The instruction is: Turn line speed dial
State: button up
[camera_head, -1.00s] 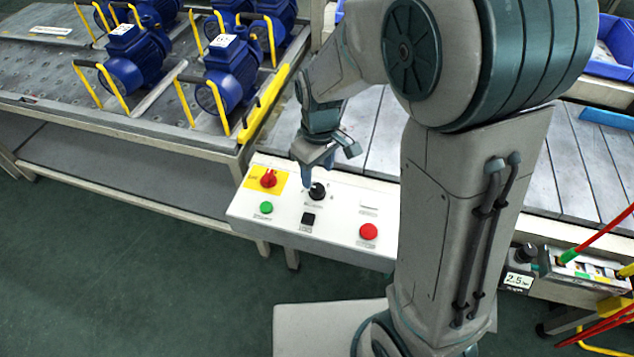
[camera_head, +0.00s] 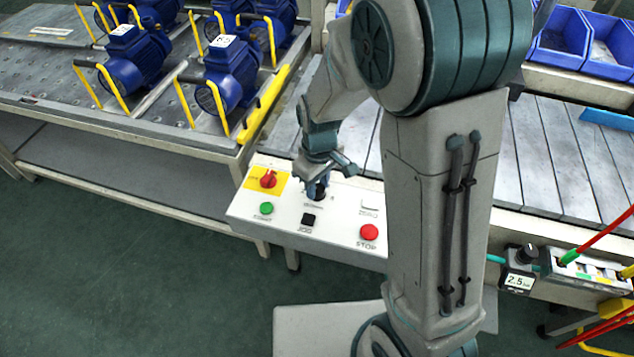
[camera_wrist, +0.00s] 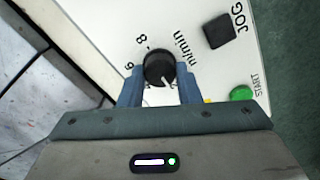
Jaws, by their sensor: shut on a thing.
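The line speed dial (camera_wrist: 158,67) is a round black knob with a white pointer line, on a white control panel (camera_head: 335,229). In the wrist view the numbers 6 and 8 and the word m/min are printed around it. My gripper (camera_wrist: 160,84) has its two blue fingers on either side of the dial and is shut on it. In the head view my gripper (camera_head: 318,188) reaches down to the panel from above and hides most of the dial.
The panel also bears a red switch on yellow (camera_head: 268,179), a green START button (camera_head: 266,208), a black JOG button (camera_head: 308,220) and a red STOP button (camera_head: 369,232). Blue pumps (camera_head: 232,70) stand on a table at left. A slatted conveyor (camera_head: 540,150) runs behind.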

jog(key=shift+m, duration=0.3)
jog(key=m, duration=0.6)
jog(key=m+p, duration=0.1)
jog(key=m, duration=0.3)
jog(key=shift+r, duration=0.1)
jog(key=m+p, duration=0.1)
jog(key=m, duration=0.2)
jog(key=shift+m, duration=0.3)
jog(key=m+p, duration=0.3)
jog(key=m, duration=0.2)
jog(key=shift+r+t, duration=0.1)
jog(key=shift+t, duration=0.2)
jog(key=shift+m+p, duration=1.5)
jog(key=shift+m, duration=0.7)
